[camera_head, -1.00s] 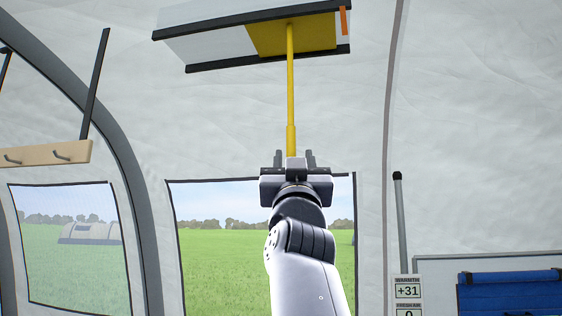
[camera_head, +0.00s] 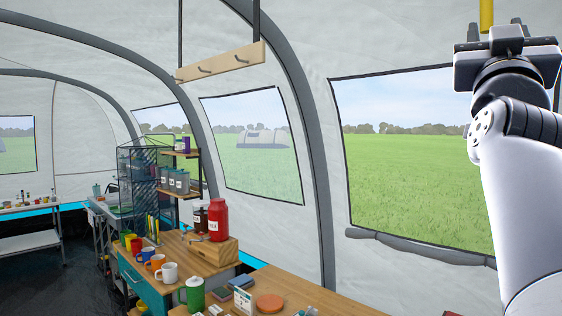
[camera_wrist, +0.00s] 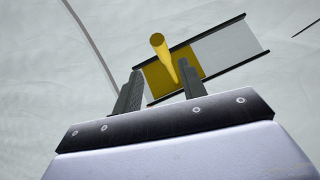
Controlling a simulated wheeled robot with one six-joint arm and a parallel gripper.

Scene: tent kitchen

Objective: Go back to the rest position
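My gripper (camera_head: 494,31) is raised at the upper right of the head view. In the wrist view its two fingers (camera_wrist: 160,68) stand apart with a gap between them and hold nothing. A yellow rod (camera_wrist: 160,47) hangs beyond the fingers in the wrist view, its rounded end towards the camera and clear of both fingers. In the head view only the rod's lower part (camera_head: 486,14) shows, at the top edge just above the gripper.
Below left stands a wooden counter (camera_head: 256,286) with several mugs, a red jar (camera_head: 218,220) and a wooden box (camera_head: 208,250). A shelf rack (camera_head: 138,180) stands behind. A peg board (camera_head: 222,61) hangs by the windows. The air around my gripper looks free, apart from the rod.

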